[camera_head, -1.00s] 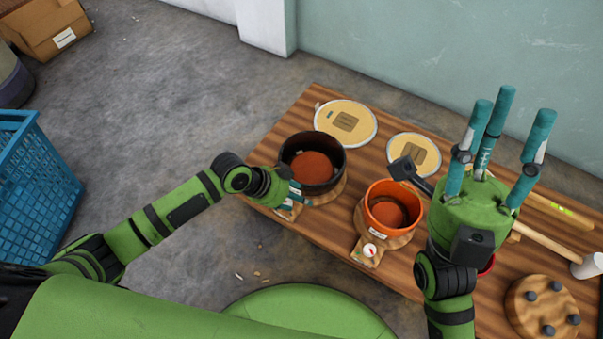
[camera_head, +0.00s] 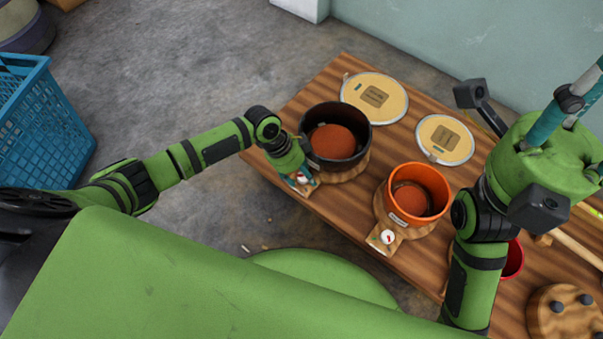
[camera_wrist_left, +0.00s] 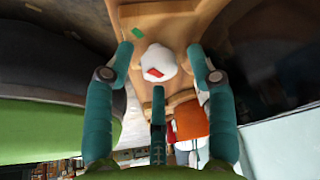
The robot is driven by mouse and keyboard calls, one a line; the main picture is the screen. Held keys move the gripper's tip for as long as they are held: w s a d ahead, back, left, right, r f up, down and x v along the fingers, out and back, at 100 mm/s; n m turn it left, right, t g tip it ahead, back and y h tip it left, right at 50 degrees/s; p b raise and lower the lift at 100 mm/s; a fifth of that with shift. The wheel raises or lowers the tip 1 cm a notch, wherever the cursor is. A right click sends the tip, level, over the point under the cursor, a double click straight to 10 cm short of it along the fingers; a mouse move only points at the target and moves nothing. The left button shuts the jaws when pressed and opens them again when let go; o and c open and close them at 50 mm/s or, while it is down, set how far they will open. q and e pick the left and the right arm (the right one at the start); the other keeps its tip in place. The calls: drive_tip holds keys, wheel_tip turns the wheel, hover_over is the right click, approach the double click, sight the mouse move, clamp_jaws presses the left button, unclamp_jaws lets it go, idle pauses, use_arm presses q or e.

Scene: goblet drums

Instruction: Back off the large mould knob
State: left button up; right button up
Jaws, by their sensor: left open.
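The large mould is a black pot (camera_head: 337,137) with a red-brown inside, on a wooden base at the left of the table. Its knob (camera_wrist_left: 160,64), white with a red mark, sits on the base's front tab. My left gripper (camera_head: 300,178) is at this tab and partly hides the knob in the head view. In the left wrist view its teal fingers (camera_wrist_left: 160,68) are open and spread around the knob, with no clear contact. My right gripper (camera_head: 584,95) is raised at the upper right, fingers spread and empty, tips cut off by the frame.
An orange pot (camera_head: 419,196) with its own white knob (camera_head: 387,237) stands to the right. Two round lids (camera_head: 374,98) (camera_head: 445,139) lie behind the pots. A red bowl (camera_head: 513,260) and a pegged wooden disc (camera_head: 565,312) are at right. A blue basket (camera_head: 45,125) stands on the floor.

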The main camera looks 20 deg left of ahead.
use_arm(q)
drive_tip(key=c, duration=1.1)
drive_tip(key=shift+w+r, duration=0.1)
